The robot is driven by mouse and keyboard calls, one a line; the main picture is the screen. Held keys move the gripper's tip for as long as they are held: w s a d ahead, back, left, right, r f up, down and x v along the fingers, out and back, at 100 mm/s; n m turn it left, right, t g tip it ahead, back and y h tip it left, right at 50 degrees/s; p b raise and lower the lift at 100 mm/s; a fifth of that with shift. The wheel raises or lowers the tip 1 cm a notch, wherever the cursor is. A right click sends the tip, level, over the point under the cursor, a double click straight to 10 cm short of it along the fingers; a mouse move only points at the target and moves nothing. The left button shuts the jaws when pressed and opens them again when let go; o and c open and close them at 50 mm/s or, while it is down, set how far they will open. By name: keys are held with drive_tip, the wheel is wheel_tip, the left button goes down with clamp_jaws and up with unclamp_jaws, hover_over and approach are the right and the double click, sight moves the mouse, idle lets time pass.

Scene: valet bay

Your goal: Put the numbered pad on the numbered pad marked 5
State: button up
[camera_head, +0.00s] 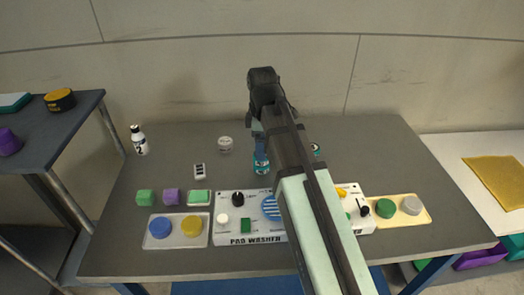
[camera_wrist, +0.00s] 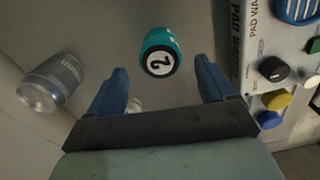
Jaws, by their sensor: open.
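A teal numbered pad (camera_wrist: 160,52) with a white "2" on its dark face shows in the wrist view. It lies between and a little beyond the fingertips of my gripper (camera_wrist: 161,68), which is open and empty. In the head view my gripper (camera_head: 260,152) points down over the table, with a teal pad (camera_head: 261,169) just below it. Another small teal and white object (camera_head: 316,149) peeks out right of my arm; its marking cannot be read. I see no pad clearly marked 5. My arm hides part of the table.
A pad washer panel (camera_head: 262,237) with knobs and buttons lies at the front, partly behind my arm. A grey jar (camera_head: 225,145) stands left of my gripper and shows in the wrist view (camera_wrist: 52,82). A bottle (camera_head: 138,140) stands at back left. Green and purple blocks sit front left.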

wheel_tip(320, 180, up, 8)
idle(0.5)
